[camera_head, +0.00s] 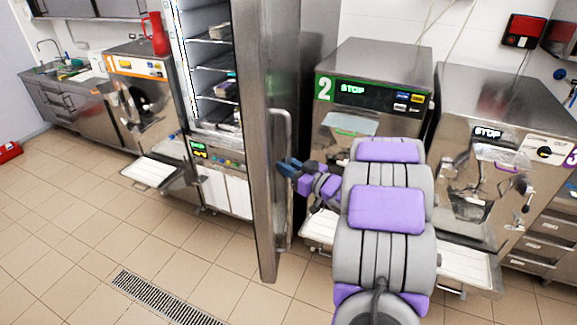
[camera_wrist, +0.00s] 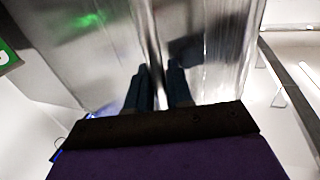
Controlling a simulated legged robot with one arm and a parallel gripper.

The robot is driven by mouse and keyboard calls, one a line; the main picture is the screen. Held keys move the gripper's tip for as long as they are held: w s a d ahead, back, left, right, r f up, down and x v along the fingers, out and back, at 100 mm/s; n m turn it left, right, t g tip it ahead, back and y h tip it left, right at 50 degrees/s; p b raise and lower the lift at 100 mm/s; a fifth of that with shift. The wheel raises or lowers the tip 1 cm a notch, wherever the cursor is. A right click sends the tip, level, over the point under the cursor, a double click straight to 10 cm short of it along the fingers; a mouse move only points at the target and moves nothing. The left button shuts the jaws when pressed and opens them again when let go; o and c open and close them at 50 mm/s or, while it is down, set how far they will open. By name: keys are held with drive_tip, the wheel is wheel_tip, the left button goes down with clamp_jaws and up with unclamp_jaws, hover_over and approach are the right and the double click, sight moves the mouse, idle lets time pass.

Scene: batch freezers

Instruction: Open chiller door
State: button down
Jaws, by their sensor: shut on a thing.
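The tall steel chiller (camera_head: 222,145) stands left of centre in the head view, with lit shelves (camera_head: 212,97) and its front uncovered. Its steel door (camera_head: 265,210) stands swung well open, almost edge-on to me. A long vertical bar handle (camera_head: 289,128) is on the door's right-hand face. My gripper (camera_head: 285,167), with dark blue fingers and a purple body, is shut on the handle at about mid-height. In the wrist view, the two fingers (camera_wrist: 159,88) are on either side of the handle bar (camera_wrist: 155,50), against the shiny door; the exact contact is blurred.
Batch freezer 2 (camera_head: 365,85) and another freezer (camera_head: 500,130) stand to the right, with trays low in front. A freezer marked 1 (camera_head: 140,90) stands left, with a red jug (camera_head: 156,35) on top. Tiled floor (camera_head: 90,235) at front left is clear, with a drain grate (camera_head: 160,300).

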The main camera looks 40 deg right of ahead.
drive_tip(key=shift+r, duration=0.1)
drive_tip(key=c, duration=1.2)
unclamp_jaws()
drive_tip(key=shift+s+d, duration=0.1)
drive_tip(key=shift+d, duration=0.15)
drive_tip(key=s+d+b, duration=0.1)
drive_tip(key=s, duration=0.7)
drive_tip(key=s+d+b, duration=0.2)
drive_tip(key=s, duration=0.7)
drive_tip(key=shift+d, duration=0.3)
drive_tip(key=shift+w+f, duration=0.1)
drive_tip(key=shift+f, duration=0.1)
